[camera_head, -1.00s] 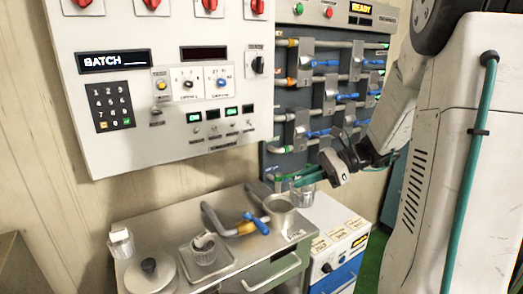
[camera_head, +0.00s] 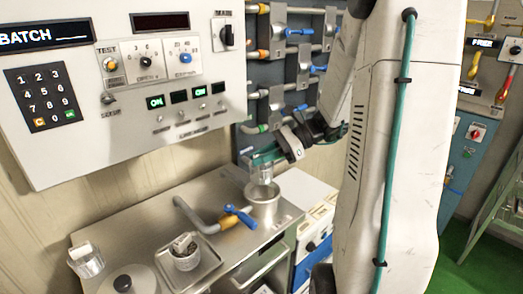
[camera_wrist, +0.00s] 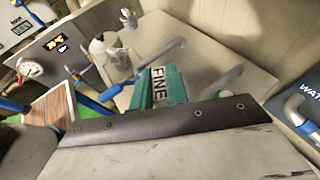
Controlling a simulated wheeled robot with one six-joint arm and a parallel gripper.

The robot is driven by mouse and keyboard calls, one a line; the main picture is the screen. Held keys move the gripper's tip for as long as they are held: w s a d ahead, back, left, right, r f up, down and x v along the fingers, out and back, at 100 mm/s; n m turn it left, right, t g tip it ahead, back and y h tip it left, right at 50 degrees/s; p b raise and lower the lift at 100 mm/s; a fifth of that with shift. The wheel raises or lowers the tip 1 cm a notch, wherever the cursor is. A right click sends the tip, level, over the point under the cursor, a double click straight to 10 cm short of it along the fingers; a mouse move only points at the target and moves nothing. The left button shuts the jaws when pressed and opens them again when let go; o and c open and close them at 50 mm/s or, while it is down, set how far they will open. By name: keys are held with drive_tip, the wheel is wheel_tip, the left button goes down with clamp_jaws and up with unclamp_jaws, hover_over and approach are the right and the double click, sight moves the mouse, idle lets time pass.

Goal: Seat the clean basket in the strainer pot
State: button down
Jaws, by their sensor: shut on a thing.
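My gripper (camera_head: 264,158) has green fingers and is shut on the clean basket (camera_head: 262,174), a small, clear-looking cup. The basket hangs upright at the mouth of the metal strainer pot (camera_head: 264,208), over its back rim. I cannot tell whether its bottom is inside the pot or just above it. The wrist view shows the green fingers (camera_wrist: 160,88) closed around a tag reading "FINE" (camera_wrist: 159,86). The basket's body and the pot are hidden there. Another basket (camera_head: 185,252), with whitish stuff in it, stands in a square tray (camera_head: 207,262) to the left.
A bent pipe with a blue-handled valve (camera_head: 238,217) lies just left of the pot. A round lid with a black knob (camera_head: 123,284) and a clear cup (camera_head: 88,262) are further left. A pipe rack (camera_head: 290,70) stands behind. The counter's left back is bare.

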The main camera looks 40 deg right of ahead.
drive_tip(key=shift+f, duration=3.3)
drive_tip(key=shift+s+f, duration=0.1)
drive_tip(key=shift+f, duration=1.5)
idle(0.8)
drive_tip(key=c, duration=1.3)
unclamp_jaws()
drive_tip(key=shift+r, duration=0.15)
drive_tip(key=shift+o, duration=1.4)
drive_tip(key=shift+r, duration=3.85)
